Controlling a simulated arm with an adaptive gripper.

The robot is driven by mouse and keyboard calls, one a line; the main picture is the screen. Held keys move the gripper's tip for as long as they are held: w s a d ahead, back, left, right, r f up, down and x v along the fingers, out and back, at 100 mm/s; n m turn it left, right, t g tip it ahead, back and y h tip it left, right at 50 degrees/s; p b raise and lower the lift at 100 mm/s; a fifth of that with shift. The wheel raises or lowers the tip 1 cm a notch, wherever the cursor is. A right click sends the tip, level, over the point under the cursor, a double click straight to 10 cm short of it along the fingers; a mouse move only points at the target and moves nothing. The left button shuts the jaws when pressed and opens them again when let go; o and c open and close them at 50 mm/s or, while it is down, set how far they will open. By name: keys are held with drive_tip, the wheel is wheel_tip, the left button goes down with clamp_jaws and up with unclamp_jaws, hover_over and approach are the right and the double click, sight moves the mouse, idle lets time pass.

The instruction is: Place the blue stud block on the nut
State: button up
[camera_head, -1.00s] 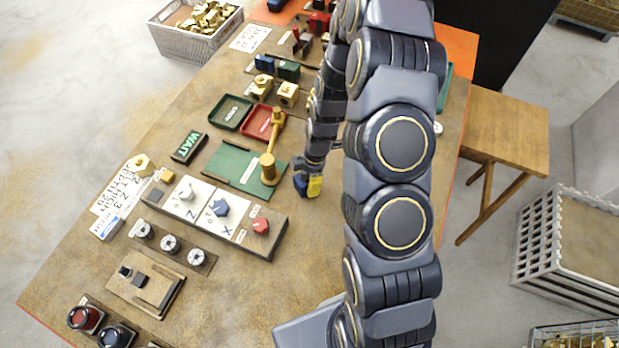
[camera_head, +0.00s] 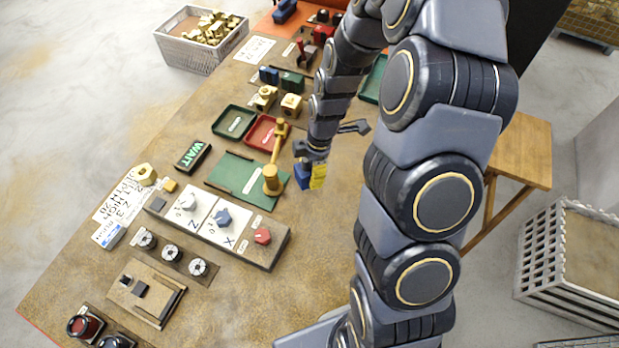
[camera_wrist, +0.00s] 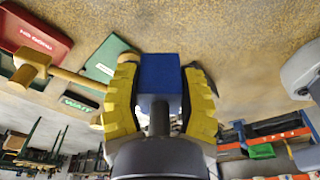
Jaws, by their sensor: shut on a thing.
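My gripper (camera_head: 312,174) is shut on the blue stud block (camera_head: 303,177), right of the green mat and mallet head. It seems to hold the block above the table. In the wrist view the blue block (camera_wrist: 160,75) sits between my yellow fingers (camera_wrist: 160,95), and a dark round stud (camera_wrist: 158,118) on it points toward the camera. A brass hex nut (camera_head: 144,174) sits on the left side of the table, by the white lettered sheet, well away from my gripper.
A brass mallet (camera_head: 272,178) lies partly on the green mat (camera_head: 226,174). Red (camera_head: 264,145) and dark green (camera_head: 222,124) trays lie behind it.

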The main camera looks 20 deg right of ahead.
drive_tip(key=shift+r, duration=0.7)
drive_tip(key=w+a+r+m, duration=0.1)
drive_tip(key=w+a, duration=0.1)
drive_tip(key=a, duration=0.2)
drive_tip(key=w+a+r+m, duration=0.1)
drive_tip(key=w+a+m, duration=0.1)
drive_tip(key=a, duration=0.1)
drive_tip(key=w+a+r+m+t, duration=0.1)
drive_tip(key=w+a+m, duration=0.1)
drive_tip(key=w+a, duration=0.1)
drive_tip(key=shift+a, duration=0.8)
drive_tip(key=a+r+m, duration=0.2)
drive_tip(key=a, duration=0.7)
drive_tip(key=a+r+m, duration=0.2)
drive_tip(key=a+m, duration=0.1)
drive_tip(key=a, duration=0.5)
hover_over(144, 172)
drive_tip(key=shift+h, duration=0.3)
drive_tip(key=f, duration=0.9)
drive_tip(key=shift+s+d+f, duration=0.3)
drive_tip(key=shift+s, duration=0.1)
drive_tip(key=shift+w+a+f, duration=0.1)
drive_tip(key=shift+f, duration=0.2)
drive_tip(key=shift+w+f, duration=0.1)
drive_tip(key=shift+f, duration=1.45)
drive_tip(key=shift+f, duration=0.1)
